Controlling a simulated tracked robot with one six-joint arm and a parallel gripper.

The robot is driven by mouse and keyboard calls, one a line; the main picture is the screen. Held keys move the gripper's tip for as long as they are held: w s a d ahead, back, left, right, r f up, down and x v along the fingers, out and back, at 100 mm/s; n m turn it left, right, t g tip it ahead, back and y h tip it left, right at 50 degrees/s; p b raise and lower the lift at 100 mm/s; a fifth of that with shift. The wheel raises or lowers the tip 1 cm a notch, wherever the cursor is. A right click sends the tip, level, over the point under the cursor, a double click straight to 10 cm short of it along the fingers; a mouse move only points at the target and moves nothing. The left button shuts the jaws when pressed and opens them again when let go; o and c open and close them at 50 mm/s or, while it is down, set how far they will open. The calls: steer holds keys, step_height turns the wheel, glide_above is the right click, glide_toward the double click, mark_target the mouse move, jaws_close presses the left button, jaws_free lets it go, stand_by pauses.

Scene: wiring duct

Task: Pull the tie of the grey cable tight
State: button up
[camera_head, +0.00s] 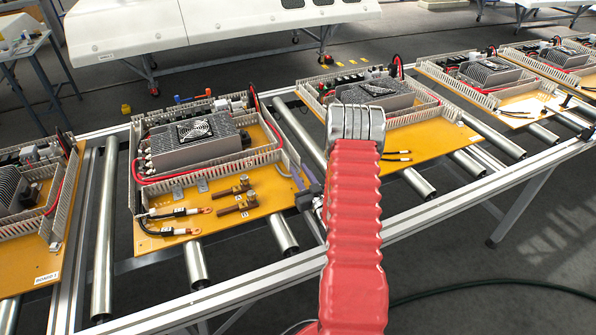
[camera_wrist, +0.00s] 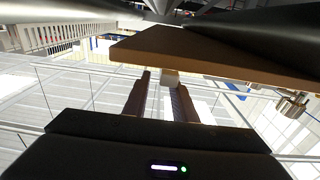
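A thin grey cable (camera_head: 284,172) shows as a small curve by the duct at the right side of the near orange board (camera_head: 215,215). I cannot make out its tie. My gripper (camera_head: 304,180) is at that board's right edge, close to the cable, partly hidden by my red arm. In the wrist view, the two dark fingers of my gripper (camera_wrist: 161,95) stand apart. A pale small block and a narrow textured strip show between or behind them; I cannot tell what they are. The brown board edge (camera_wrist: 190,55) is just above the fingers in that view.
The near board carries a grey finned unit with a fan (camera_head: 196,135), slotted wiring duct (camera_head: 137,165), black cables with copper lugs (camera_head: 180,212) and brass terminals (camera_head: 236,200). More boards stand left and right on the roller conveyor (camera_head: 285,235). Bare rollers separate the boards.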

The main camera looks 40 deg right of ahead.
mark_target(291, 177)
steer(key=w+f, duration=0.2)
steer(key=w, duration=0.1)
steer(key=shift+a, duration=0.1)
steer(key=shift+w+f, duration=0.3)
steer(key=shift+w, duration=0.25)
steer(key=shift+w+f, duration=0.3)
steer(key=shift+w, duration=0.25)
steer(key=shift+s+d+r, duration=0.25)
steer(key=shift+s+r, duration=0.45)
steer(key=shift+s, duration=0.15)
steer(key=shift+w+f, duration=0.1)
steer(key=shift+c, duration=0.9)
jaws_close()
